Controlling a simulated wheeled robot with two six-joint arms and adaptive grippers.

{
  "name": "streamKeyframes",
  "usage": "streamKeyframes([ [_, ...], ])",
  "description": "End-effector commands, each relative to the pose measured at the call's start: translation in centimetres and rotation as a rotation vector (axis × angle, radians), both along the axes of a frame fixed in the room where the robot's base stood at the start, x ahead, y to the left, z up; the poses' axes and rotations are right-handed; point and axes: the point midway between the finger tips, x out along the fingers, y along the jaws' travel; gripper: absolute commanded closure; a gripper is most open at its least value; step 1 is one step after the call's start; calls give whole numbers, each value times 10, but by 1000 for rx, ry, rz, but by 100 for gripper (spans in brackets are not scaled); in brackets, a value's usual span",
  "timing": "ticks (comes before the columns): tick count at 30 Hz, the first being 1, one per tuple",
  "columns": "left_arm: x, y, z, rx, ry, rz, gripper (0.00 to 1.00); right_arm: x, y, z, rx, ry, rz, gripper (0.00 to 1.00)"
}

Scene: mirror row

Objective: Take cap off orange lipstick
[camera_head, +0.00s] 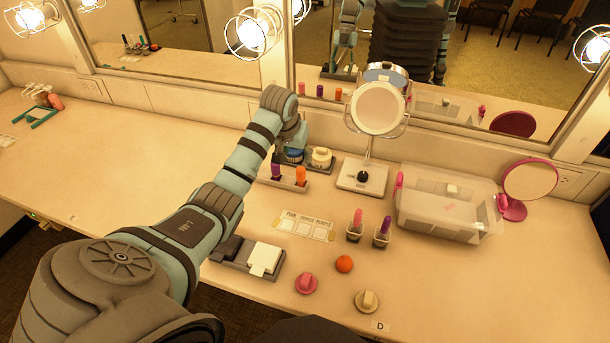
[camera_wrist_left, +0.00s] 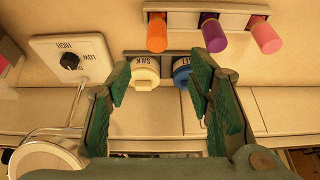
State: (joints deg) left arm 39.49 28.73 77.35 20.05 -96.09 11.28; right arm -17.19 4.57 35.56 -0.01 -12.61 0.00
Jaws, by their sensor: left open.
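The orange lipstick (camera_head: 300,175) stands at the right end of a grey rack (camera_head: 291,185), next to a purple one (camera_head: 276,170). The left wrist view shows orange (camera_wrist_left: 156,33), purple (camera_wrist_left: 213,34) and pink (camera_wrist_left: 266,37) lipsticks in a row; in the head view my left arm hides the pink one. My left gripper (camera_head: 291,145) is open and empty, behind the rack near two jars. In the wrist view its fingers (camera_wrist_left: 162,80) spread on either side of a white jar, with the orange lipstick beyond the fingertips. My right gripper is not in view.
A white jar (camera_head: 321,157) and a blue jar (camera_head: 293,156) sit behind the rack. A round mirror (camera_head: 378,107) stands on a base with a knob, right of the rack. A clear bin (camera_head: 447,205) is further right. A label card (camera_head: 304,224) and several small items lie in front.

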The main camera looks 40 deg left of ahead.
Motion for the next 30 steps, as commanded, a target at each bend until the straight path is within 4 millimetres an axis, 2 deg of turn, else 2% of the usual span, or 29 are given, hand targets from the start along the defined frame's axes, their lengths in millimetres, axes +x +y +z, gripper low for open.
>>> streamKeyframes([
  [1,5,1,-14,-3,2,0,52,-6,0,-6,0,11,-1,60],
  [5,14,3,-34,-1,4,-1,52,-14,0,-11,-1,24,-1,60],
  [8,17,2,-47,-2,4,-4,52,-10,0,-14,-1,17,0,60],
  [13,26,0,-81,-1,3,-4,52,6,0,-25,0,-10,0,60],
  [16,29,1,-88,0,2,-6,52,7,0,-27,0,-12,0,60],
  [21,29,1,-86,1,1,-6,52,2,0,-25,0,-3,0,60],
  [28,29,1,-86,1,1,-6,87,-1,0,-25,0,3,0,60],
  [30,29,1,-86,1,1,-6,88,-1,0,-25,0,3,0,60],
])
